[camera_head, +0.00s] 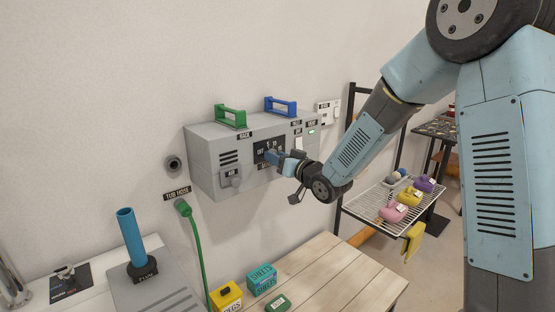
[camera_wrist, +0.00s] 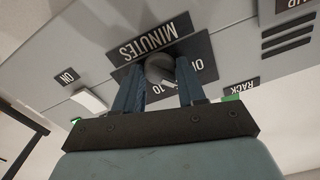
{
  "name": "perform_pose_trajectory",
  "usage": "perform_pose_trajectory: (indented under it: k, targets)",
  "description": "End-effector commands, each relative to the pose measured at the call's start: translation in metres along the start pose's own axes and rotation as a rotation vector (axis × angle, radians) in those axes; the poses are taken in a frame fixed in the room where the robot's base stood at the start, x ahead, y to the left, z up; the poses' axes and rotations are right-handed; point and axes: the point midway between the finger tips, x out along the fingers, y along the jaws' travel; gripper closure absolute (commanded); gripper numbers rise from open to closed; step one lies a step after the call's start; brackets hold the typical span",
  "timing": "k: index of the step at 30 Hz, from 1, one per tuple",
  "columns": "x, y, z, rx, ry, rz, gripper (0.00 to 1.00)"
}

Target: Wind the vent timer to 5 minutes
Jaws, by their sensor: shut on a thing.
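The vent timer is a round dark knob (camera_wrist: 160,69) on a black dial plate (camera_wrist: 200,58) with white marks. In the wrist view the plate reads "MINUTES" and "10", upside down, and a light pointer line shows on the knob. My gripper (camera_wrist: 161,75) has a finger on each side of the knob and is shut on it. In the head view the dial plate (camera_head: 268,150) is on the front of the grey wall box (camera_head: 205,165), and my gripper (camera_head: 280,157) reaches it from the right, hiding the knob and part of the scale.
A white switch (camera_wrist: 90,100) labelled "ON" sits beside the dial. Green (camera_head: 230,117) and blue (camera_head: 281,106) handles stand on top of the box. Below are a wooden bench (camera_head: 340,270) with small boxes and a green hose (camera_head: 196,245). A wire rack (camera_head: 375,206) stands right.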

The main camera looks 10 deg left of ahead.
Motion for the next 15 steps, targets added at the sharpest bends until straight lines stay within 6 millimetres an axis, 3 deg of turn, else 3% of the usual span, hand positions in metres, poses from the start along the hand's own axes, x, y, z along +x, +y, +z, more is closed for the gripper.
perform_pose_trajectory:
  k: [15]
  targets:
    - [-0.0003, 0.0028, -0.0014, 0.121, 0.003, 0.005, 0.91]
